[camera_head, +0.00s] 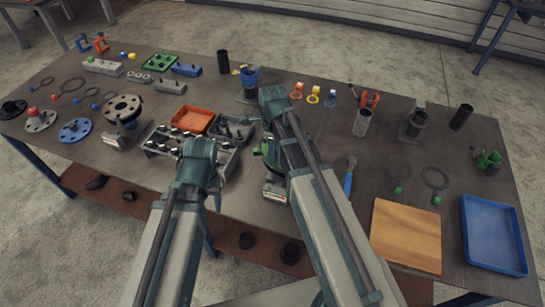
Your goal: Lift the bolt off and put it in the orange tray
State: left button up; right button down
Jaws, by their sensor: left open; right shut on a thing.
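The orange tray (193,120) lies left of centre on the table, and I see nothing in it. A dark round flange with holes (122,108) stands on a labelled base to its left. A green flanged part (269,152) on another base is partly hidden behind my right arm. I cannot make out which bolt is the task's. My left gripper (206,180) is open in front of the bolt rack, its fingers mostly hidden by its own wrist. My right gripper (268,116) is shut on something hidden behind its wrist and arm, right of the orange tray.
A grey rack (165,143) of dark bolts lies just in front of the orange tray. A blue-topped part (249,78) stands behind my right wrist. A wooden board (406,235) and a blue tray (493,235) lie at the right. Loose flanges and rings cover the left end.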

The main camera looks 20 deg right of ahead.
jog(key=shift+r, duration=0.1)
notch_tip(320, 180, up, 10)
jog(key=p, duration=1)
jog(key=shift+r+p, duration=2.45)
jog(key=shift+p, duration=0.1)
jog(key=shift+f, duration=0.1)
